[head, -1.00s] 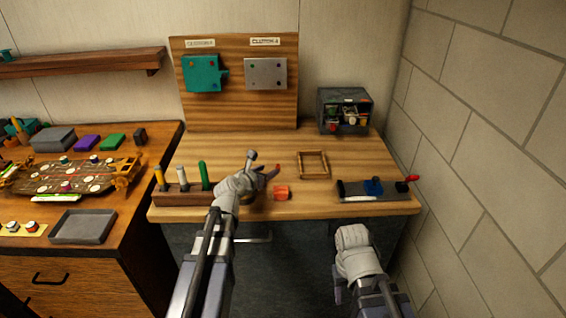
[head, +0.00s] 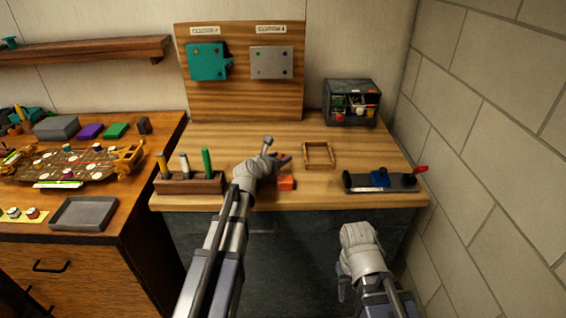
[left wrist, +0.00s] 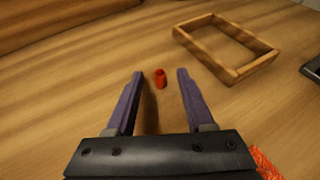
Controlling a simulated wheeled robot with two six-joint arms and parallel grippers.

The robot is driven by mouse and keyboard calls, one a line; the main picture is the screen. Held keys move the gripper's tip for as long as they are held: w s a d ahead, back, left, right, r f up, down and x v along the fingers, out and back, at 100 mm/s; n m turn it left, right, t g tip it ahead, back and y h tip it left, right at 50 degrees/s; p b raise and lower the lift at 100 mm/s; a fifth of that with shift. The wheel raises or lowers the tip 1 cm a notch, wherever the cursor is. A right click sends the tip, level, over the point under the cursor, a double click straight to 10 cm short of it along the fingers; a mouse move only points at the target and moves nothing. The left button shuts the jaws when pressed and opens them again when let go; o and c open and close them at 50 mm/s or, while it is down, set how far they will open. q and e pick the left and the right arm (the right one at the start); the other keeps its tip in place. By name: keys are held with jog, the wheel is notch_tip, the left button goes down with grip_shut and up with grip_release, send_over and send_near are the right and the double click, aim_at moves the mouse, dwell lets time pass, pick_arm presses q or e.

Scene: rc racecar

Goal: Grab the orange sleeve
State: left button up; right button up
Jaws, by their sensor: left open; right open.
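The orange sleeve (left wrist: 160,78) is a small red-orange hollow cylinder standing upright on the wooden table in the left wrist view. It lies on the line between the two fingertips of my left gripper (left wrist: 160,74), with gaps on both sides. The fingers are open and do not touch it. In the head view my left gripper (head: 278,154) is low over the middle of the table, and I cannot clearly make out the sleeve there. My right gripper (head: 345,285) is open in front of the table's front edge, away from the sleeve.
An orange-red block (head: 286,183) lies close to my left gripper, near the front edge. A wooden frame (head: 305,162) lies to the right. A holder with upright tools (head: 190,185) stands left, and a dark fixture with a blue part (head: 352,184) stands right.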

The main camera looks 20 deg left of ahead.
pick_arm(q)
jog(key=shift+w+d+f, duration=0.1)
jog(key=shift+w+f, duration=0.1)
jog(key=shift+w, duration=0.3)
jog(key=shift+s+r, duration=0.1)
jog(key=shift+c, duration=0.5)
grip_shut()
